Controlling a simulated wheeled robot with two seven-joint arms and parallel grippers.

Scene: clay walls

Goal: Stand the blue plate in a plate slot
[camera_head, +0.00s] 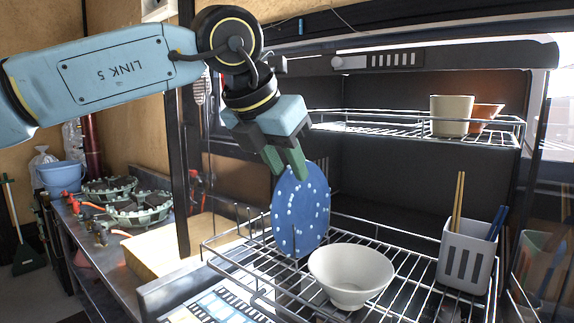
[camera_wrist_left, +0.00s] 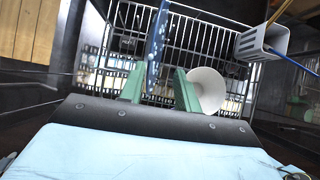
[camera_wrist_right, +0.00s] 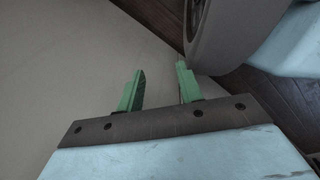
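The blue plate (camera_head: 300,212), with pale spots, stands upright on the lower level of the wire dish rack (camera_head: 400,252), and a thin wire crosses in front of its lower edge. My left gripper (camera_head: 285,162) is at the plate's upper rim, pointing down. In the left wrist view the plate (camera_wrist_left: 157,45) shows edge-on between the two green fingers (camera_wrist_left: 160,88), with a gap on each side, so the gripper is open. My right gripper (camera_wrist_right: 160,82) is open and empty, away from the rack. The plate's contact with the rack floor is hard to see.
A white bowl (camera_head: 350,274) sits right of the plate. A grey holder (camera_head: 466,258) with chopsticks stands farther right. The upper shelf holds a cream cup (camera_head: 451,115) and an orange pot (camera_head: 484,117). A dark post (camera_head: 178,150) stands left of the rack.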

